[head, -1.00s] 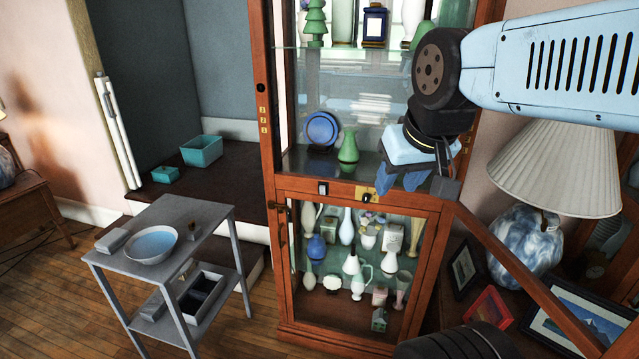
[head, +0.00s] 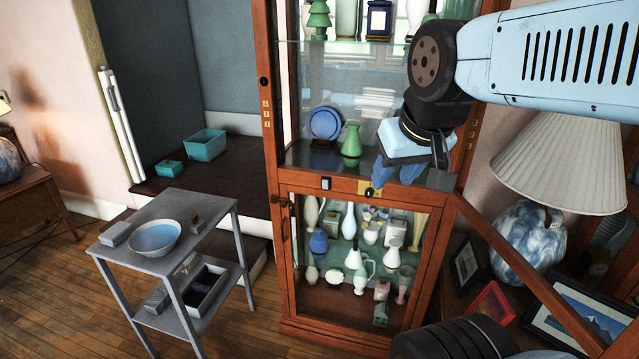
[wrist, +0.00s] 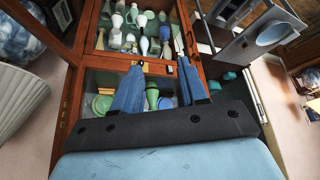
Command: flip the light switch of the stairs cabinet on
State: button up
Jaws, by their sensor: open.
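The stairs cabinet (head: 272,150) is a tall wooden cabinet with glass fronts, beside dark steps. Its light switch (head: 326,184) is a small pale rocker in a dark plate on the rail between the upper and lower sections. It also shows in the wrist view (wrist: 168,70); I cannot tell its position. A brass plate with a dark knob (head: 369,192) sits to its right. My gripper (head: 394,174) is open and empty, in front of the cabinet, right of the switch in the head view. In the wrist view its blue fingers (wrist: 160,68) frame the rail area, apart from the switch.
Several vases and ornaments stand behind the glass. A wooden-framed panel (head: 520,262) juts out at the right, near a lamp (head: 562,165) and framed pictures (head: 590,318). A grey trolley (head: 205,232) with a bowl stands at left. Floor (head: 60,300) is clear at lower left.

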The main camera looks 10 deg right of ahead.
jog(key=shift+w+a, duration=0.15)
jog(key=shift+w, duration=0.1)
jog(key=c, duration=0.3)
jog(key=w+a+f+m, duration=0.1)
jog(key=w, duration=0.3)
jog(key=w+a+f+m+y, duration=0.1)
jog(key=w+a+m, duration=0.1)
jog(key=w, duration=0.1)
jog(key=w+a+f+m+t+y, duration=0.1)
jog(key=w+a, duration=0.1)
jog(key=w, duration=0.2)
jog(key=shift+w+f+m, duration=0.3)
jog(key=shift+f, duration=0.05)
grip_shut()
jog(key=w+a+f+m+t+h, duration=0.1)
jog(key=w+a+f+m+t, duration=0.15)
jog(key=w+f+m, duration=0.45)
jog(key=w+a+f+m+t+h, duration=0.1)
jog(key=w+a+f+m, duration=0.25)
jog(key=w+f, duration=0.45)
notch_tip(320, 180, down, 10)
jog(key=s+d+m+t+h, duration=0.1)
jog(key=m+t+h, duration=0.6)
jog(key=m+h, duration=0.2)
jog(key=shift+s+d+r+h, duration=0.2)
jog(key=shift+d+h, duration=0.2)
jog(key=shift+h, duration=0.2)
jog(key=shift+t, duration=0.25)
